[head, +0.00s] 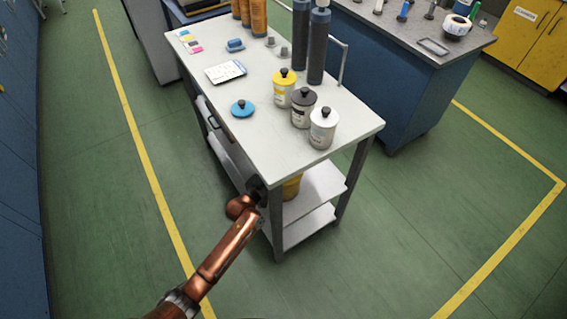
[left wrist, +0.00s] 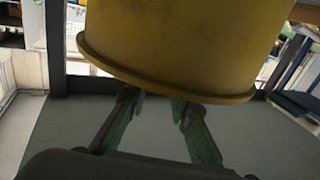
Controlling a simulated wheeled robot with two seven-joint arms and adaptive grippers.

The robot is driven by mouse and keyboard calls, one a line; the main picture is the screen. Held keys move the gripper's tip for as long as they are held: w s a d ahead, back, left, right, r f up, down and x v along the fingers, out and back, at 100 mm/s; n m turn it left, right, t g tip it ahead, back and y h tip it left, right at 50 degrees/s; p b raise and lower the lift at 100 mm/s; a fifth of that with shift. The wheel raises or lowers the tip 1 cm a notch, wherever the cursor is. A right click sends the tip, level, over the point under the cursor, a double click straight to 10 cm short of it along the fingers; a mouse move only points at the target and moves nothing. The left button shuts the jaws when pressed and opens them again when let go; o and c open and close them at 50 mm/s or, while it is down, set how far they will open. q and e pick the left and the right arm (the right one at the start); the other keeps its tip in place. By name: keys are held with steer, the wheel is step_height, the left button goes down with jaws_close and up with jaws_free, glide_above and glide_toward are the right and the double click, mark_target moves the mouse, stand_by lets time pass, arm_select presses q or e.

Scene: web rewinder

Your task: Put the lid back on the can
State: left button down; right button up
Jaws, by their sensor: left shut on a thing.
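A blue lid (head: 242,109) with a dark knob lies on the white cart top. A yellow can (head: 291,187) shows partly below the top's near edge, which hides the rest of it. It also fills the upper left wrist view (left wrist: 185,45), very close, its rim facing down in that picture. My left gripper (head: 257,189) is at the cart's near left corner, below the top, beside this can. Its fingers (left wrist: 158,103) reach the can and are shut on it; the contact is mostly hidden. My right gripper is in neither view.
Three lidded cans, yellow (head: 283,92), dark grey (head: 303,110) and white (head: 322,130), stand along the right of the top. A white sheet or pad (head: 225,72) lies farther back. The near left of the top is clear. A lower shelf (head: 318,185) lies beneath.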

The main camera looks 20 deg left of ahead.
arm_select(q)
steer(key=c, duration=1.7)
jaws_free()
steer(key=shift+o, duration=0.2)
steer(key=v, duration=1.2)
